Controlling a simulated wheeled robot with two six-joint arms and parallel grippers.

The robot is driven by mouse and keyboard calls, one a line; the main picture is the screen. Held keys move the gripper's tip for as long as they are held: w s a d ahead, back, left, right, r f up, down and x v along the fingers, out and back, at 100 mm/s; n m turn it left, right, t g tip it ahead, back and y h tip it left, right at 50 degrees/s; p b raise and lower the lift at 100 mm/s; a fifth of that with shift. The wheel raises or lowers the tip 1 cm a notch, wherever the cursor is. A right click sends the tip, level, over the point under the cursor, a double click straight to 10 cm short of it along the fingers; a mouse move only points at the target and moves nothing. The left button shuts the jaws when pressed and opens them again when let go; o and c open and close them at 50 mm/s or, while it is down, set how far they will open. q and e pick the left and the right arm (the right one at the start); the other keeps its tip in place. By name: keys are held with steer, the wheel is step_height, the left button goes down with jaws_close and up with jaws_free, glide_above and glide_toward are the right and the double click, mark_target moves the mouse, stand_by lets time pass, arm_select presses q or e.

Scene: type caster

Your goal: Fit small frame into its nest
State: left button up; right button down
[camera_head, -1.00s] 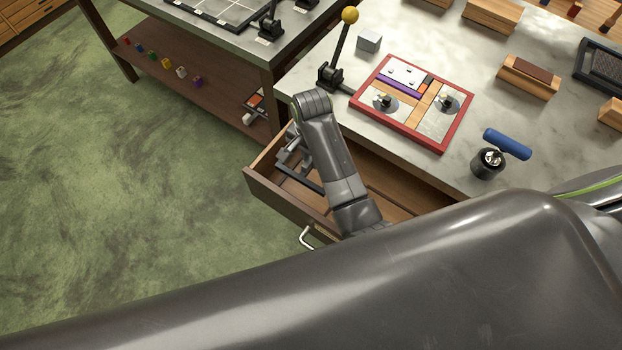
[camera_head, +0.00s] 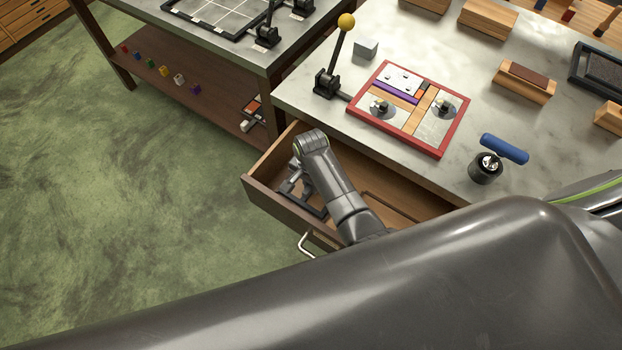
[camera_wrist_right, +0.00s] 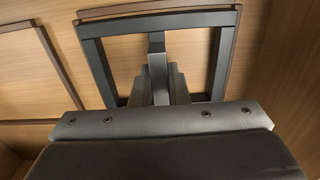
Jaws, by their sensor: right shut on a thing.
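The small frame is a dark grey rectangular frame (camera_wrist_right: 225,55) in the right wrist view, down at the drawer floor. A thin brown outline (camera_wrist_right: 236,45) lies around part of it, slightly askew to it. My right gripper (camera_wrist_right: 157,42) is shut on the frame's far bar. In the head view the right gripper (camera_head: 294,184) reaches into the open drawer (camera_head: 270,207) at its left end, and part of the frame (camera_head: 316,210) shows beside it. My arm hides much of the frame there. My left gripper is not in view.
A second brown outline (camera_wrist_right: 62,70) lies to the left on the drawer floor. The worktop above holds a red-rimmed board (camera_head: 456,130), a lever with a yellow knob (camera_head: 346,21) and a blue-handled tool (camera_head: 504,149). The drawer walls stand close around my right gripper.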

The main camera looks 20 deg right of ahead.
steer(key=shift+f, duration=0.1)
stand_by(0.3)
steer(key=c, duration=1.4)
jaws_free()
steer(key=shift+s, duration=0.1)
step_height(320, 180, up, 12)
steer(key=p, duration=1.2)
